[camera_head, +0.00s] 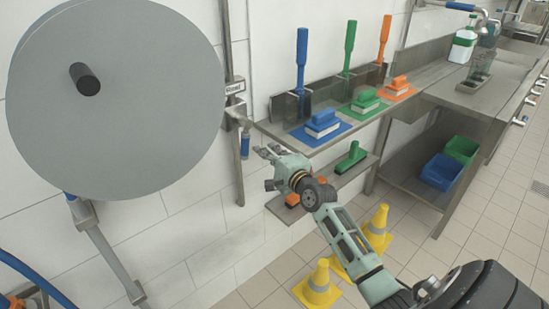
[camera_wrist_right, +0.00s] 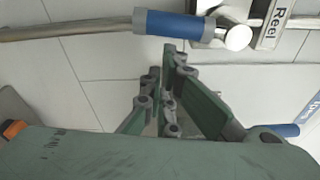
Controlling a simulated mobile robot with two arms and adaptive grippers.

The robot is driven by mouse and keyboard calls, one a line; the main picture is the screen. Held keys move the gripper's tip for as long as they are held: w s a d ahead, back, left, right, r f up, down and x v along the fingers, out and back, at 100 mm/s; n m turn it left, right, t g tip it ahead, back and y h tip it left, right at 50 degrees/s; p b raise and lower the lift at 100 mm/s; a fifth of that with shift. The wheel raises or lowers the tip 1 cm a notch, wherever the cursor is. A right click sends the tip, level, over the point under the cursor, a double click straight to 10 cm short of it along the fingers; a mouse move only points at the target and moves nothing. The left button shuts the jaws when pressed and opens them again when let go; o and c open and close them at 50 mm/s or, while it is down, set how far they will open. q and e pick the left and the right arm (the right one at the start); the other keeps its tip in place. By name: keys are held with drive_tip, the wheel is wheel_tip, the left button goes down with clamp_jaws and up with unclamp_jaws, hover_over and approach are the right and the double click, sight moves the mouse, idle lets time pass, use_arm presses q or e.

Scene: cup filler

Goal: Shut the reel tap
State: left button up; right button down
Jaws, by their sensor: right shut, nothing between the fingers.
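The reel tap shows in the head view as a metal valve (camera_head: 237,113) on the wall pipe, with a blue lever (camera_head: 246,145) pointing down. In the right wrist view the blue lever (camera_wrist_right: 174,25) lies along the line of the metal pipe (camera_wrist_right: 70,28), beside the Reel sign (camera_wrist_right: 275,20). My right gripper (camera_head: 263,151) is just right of the lever in the head view. In the right wrist view its closed fingertips (camera_wrist_right: 169,48) are just below the lever. Whether they touch it I cannot tell. The right gripper holds nothing. My left gripper is not in view.
A large grey hose reel (camera_head: 120,110) fills the left. A shelf with blue, green and orange brushes (camera_head: 322,124) is right of the tap. A lower shelf (camera_head: 330,178) is close behind my right arm. Yellow cones (camera_head: 318,285) stand on the floor.

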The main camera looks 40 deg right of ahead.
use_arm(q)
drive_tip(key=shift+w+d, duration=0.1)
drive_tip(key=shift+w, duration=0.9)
use_arm(e)
drive_tip(key=w, duration=0.2)
drive_tip(key=shift+w+d, duration=0.1)
drive_tip(key=shift+w, duration=0.25)
use_arm(q)
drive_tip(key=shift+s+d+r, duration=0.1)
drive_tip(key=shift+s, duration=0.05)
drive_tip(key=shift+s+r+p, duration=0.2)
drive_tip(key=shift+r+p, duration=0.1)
drive_tip(key=shift+p, duration=0.05)
use_arm(e)
drive_tip(key=shift+a+m, duration=0.3)
